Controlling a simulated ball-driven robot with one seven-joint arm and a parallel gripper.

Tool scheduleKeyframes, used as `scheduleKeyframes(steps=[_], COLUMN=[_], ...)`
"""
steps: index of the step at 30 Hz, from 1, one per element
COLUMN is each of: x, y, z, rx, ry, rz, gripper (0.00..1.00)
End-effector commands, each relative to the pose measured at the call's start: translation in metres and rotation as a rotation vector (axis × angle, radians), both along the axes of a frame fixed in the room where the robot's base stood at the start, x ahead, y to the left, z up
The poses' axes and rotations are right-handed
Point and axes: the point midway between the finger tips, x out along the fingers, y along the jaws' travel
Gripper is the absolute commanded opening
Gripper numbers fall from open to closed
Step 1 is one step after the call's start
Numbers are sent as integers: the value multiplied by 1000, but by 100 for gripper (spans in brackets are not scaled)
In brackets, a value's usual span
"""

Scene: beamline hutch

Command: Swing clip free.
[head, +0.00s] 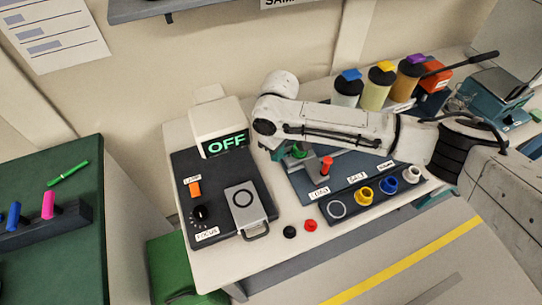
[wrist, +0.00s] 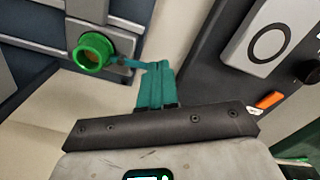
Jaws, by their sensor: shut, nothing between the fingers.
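A bright green ring or knob (wrist: 92,51) sits at the end of a grey-blue plate in the wrist view; in the head view a green part (head: 299,151) shows under my arm. A thin teal strip (wrist: 127,63) runs from beside the ring to my fingertips; it may be the clip, but I cannot tell for sure. My gripper (wrist: 158,66) has its teal fingers shut together, with nothing seen between them. The fingertips are at or very near the strip's end; contact is unclear. In the head view my gripper (head: 279,153) is partly hidden by the arm.
A red peg (head: 326,165) stands close right of my gripper.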

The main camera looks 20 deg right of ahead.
Motion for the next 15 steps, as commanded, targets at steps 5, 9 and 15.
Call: scheduleKeyframes(steps=[5, 9, 15], x=[-5, -10, -12], y=[-3, -6, -7], z=[1, 2, 0], rx=[1, 1, 0], ry=[2, 2, 1], rz=[-1, -1, 0], gripper=[0, 0, 0])
